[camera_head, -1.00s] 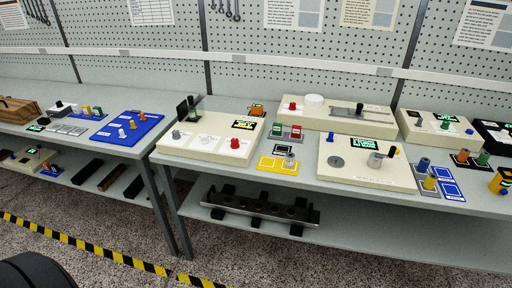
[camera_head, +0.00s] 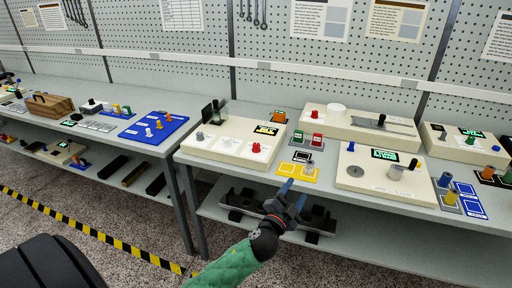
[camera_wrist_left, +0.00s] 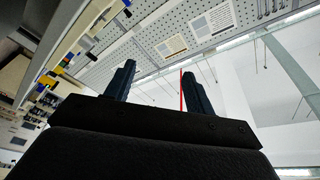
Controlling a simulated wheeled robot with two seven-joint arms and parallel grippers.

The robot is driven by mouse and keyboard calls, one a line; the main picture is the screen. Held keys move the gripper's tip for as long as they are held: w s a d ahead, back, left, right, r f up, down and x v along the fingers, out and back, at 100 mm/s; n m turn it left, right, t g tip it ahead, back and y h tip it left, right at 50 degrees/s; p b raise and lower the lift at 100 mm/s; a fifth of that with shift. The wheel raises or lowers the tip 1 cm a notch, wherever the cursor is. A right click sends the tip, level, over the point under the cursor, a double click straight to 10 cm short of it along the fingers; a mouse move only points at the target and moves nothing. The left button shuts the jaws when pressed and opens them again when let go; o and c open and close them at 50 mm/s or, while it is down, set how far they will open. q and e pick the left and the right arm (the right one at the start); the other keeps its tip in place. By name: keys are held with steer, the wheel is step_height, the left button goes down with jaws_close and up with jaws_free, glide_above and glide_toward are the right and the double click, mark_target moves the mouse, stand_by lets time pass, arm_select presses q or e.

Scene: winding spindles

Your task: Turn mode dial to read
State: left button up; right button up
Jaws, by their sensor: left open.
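My left gripper (camera_head: 293,194) is open and empty, in front of the bench's front edge and above the lower shelf. In the left wrist view its two fingers (camera_wrist_left: 158,72) stand apart, pointing up toward the wall and ceiling. A cream control box (camera_head: 224,151) on the bench, beyond and left of the gripper, has a grey knob (camera_head: 199,136), a red knob (camera_head: 256,148) and a lit display (camera_head: 266,130). Another cream box (camera_head: 372,187), to the right, has a dark-tipped knob (camera_head: 412,164) and a green display (camera_head: 384,154). No label is readable, so I cannot tell which knob is the mode dial.
A yellow mat (camera_head: 283,172) lies at the bench edge near the gripper. Red switches (camera_head: 316,139) and a long slider box (camera_head: 360,121) stand behind. The lower shelf carries a dark rail (camera_head: 240,203).

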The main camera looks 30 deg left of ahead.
arm_select(q)
steer(key=w+d+r+m+g+h, duration=0.2)
steer(key=w+d+r+m+h, duration=0.45)
steer(key=m+h, duration=0.65)
steer(key=m+g+y, duration=1.1)
steer(key=g+y, duration=0.3)
glide_toward(256, 145)
step_height(256, 145, down, 2)
steer(key=p+x, duration=0.1)
steer(key=x, duration=0.2)
steer(key=p+x, duration=0.2)
steer(key=x, duration=0.1)
steer(key=shift+w+a, duration=0.15)
steer(key=shift+w, duration=0.3)
steer(key=shift+w+f, duration=0.2)
steer(key=shift+f, duration=0.4)
arm_select(e)
step_height(256, 145, down, 7)
steer(key=s+d, duration=0.1)
steer(key=shift+d+f+t, duration=0.15)
steer(key=shift+t, duration=0.15)
